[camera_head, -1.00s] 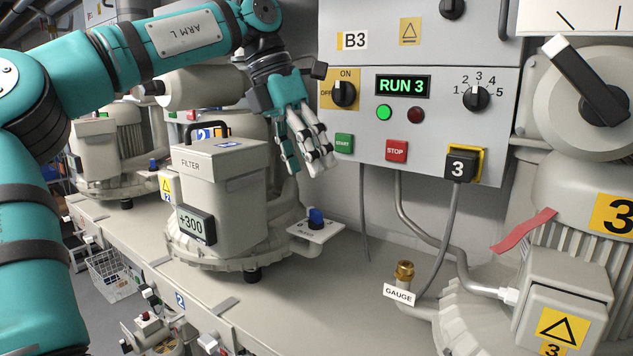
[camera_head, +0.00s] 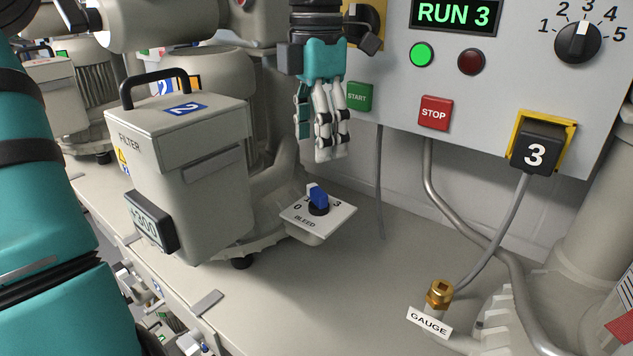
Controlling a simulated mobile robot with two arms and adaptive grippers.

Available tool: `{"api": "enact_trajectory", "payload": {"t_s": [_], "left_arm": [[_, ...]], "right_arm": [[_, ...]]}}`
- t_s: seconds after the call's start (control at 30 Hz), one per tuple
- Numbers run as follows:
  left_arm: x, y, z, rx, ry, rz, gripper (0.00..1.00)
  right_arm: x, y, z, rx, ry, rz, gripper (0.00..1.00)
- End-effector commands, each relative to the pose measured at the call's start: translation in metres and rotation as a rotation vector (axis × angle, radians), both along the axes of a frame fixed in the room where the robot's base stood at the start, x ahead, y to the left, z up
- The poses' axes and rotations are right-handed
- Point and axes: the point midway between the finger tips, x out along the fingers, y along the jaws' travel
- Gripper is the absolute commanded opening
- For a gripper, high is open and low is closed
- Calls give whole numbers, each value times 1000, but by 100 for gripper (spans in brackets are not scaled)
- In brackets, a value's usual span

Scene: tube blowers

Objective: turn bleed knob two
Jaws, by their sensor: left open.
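The bleed knob (camera_head: 317,196) is blue on a black base. It sits on a small white plate (camera_head: 335,222) marked BLEED, with a scale that shows 0 and 3. The plate stands out to the right of the grey filter box (camera_head: 190,190), which carries a blue label 2. My left gripper (camera_head: 326,158) is open and empty, fingers pointing down. It hangs above the knob, a little behind or over it, with a visible gap. My right gripper is not in view.
The control panel (camera_head: 390,60) stands behind my gripper, with START (camera_head: 359,96) and STOP (camera_head: 434,113) buttons. A black plug (camera_head: 538,149) marked 3 has a cable running down. A brass fitting (camera_head: 439,293) labelled GAUGE stands front right.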

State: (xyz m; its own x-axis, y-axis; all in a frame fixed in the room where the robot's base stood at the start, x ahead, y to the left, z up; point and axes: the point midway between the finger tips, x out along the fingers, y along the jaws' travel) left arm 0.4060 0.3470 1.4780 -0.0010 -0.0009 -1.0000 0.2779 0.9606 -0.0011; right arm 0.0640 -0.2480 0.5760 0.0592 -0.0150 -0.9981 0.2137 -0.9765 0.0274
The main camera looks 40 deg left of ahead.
Motion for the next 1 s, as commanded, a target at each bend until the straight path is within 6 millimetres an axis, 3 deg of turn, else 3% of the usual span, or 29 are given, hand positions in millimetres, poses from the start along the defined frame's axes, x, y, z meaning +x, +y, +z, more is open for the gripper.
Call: {"api": "enact_trajectory", "payload": {"t_s": [0.23, 0.43, 0.67, 0.87, 1.0], "left_arm": [[-1, 0, -50, 1, 4, -1, 63], [0, 0, -79, 2, 2, -1, 63], [0, 0, -90, 0, 0, 0, 63], [0, 0, -90, 1, -1, 0, 63], [0, 0, -90, 1, -1, 0, 45]], "right_arm": [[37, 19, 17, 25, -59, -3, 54], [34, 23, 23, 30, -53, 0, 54], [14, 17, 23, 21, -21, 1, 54], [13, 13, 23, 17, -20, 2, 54], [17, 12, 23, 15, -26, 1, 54]]}}
